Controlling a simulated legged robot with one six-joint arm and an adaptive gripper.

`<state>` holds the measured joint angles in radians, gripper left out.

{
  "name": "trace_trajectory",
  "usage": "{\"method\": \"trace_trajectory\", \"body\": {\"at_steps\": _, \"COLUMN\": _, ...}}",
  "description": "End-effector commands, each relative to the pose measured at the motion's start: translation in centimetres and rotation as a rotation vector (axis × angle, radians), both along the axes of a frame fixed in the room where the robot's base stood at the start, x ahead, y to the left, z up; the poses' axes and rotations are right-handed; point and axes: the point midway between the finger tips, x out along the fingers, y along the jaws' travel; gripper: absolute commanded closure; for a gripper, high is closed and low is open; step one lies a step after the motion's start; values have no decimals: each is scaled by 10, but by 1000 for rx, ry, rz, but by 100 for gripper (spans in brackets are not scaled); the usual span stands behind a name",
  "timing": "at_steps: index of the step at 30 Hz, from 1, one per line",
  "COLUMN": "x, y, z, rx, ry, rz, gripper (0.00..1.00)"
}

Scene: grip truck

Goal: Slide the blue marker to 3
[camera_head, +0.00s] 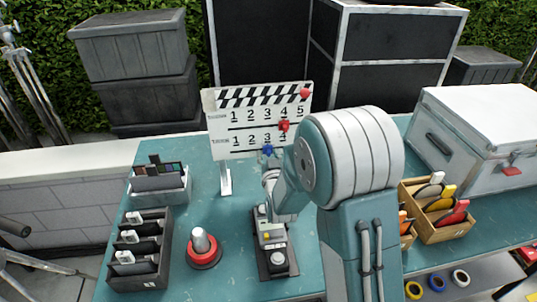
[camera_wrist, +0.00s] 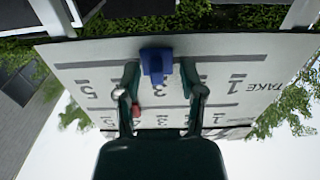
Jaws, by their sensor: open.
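The clapperboard (camera_head: 222,150) stands upright at the back of the teal table, with two numbered rows and slots. The blue marker (camera_head: 267,151) sits on the lower slot, below the TAKE row. In the wrist view the board is upside down, and the blue marker (camera_wrist: 157,65) lines up with the 3 (camera_wrist: 161,89). My gripper (camera_wrist: 160,70) is open, one finger on each side of the blue marker, with visible gaps. Its fingers partly cover the 2 and 4. In the head view my arm hides most of the gripper.
A red marker (camera_head: 284,125) sits on the upper slot, and another red piece (camera_head: 305,93) is at the board's top right. A red-based joystick (camera_head: 203,249), black trays (camera_head: 140,250) and a wooden tool box (camera_head: 437,225) stand on the table. A large case (camera_head: 470,140) is at right.

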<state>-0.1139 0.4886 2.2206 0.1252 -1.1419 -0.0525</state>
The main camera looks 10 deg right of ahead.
Motion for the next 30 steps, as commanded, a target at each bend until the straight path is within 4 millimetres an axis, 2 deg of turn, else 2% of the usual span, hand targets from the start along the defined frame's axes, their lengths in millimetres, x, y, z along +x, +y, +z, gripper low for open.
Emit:
{"method": "trace_trajectory", "body": {"at_steps": 9, "x": -52, "y": -2, "z": -1, "rx": 1, "ry": 2, "rz": 0, "gripper": 49}}
{"method": "trace_trajectory", "body": {"at_steps": 12, "x": -63, "y": -1, "z": -2, "rx": 1, "ry": 3, "rz": 0, "gripper": 49}}
{"method": "trace_trajectory", "body": {"at_steps": 17, "x": -69, "y": -1, "z": -1, "rx": 1, "ry": 1, "rz": 0, "gripper": 49}}
{"method": "trace_trajectory", "body": {"at_steps": 30, "x": -68, "y": -2, "z": 0, "rx": 2, "ry": 7, "rz": 0, "gripper": 49}}
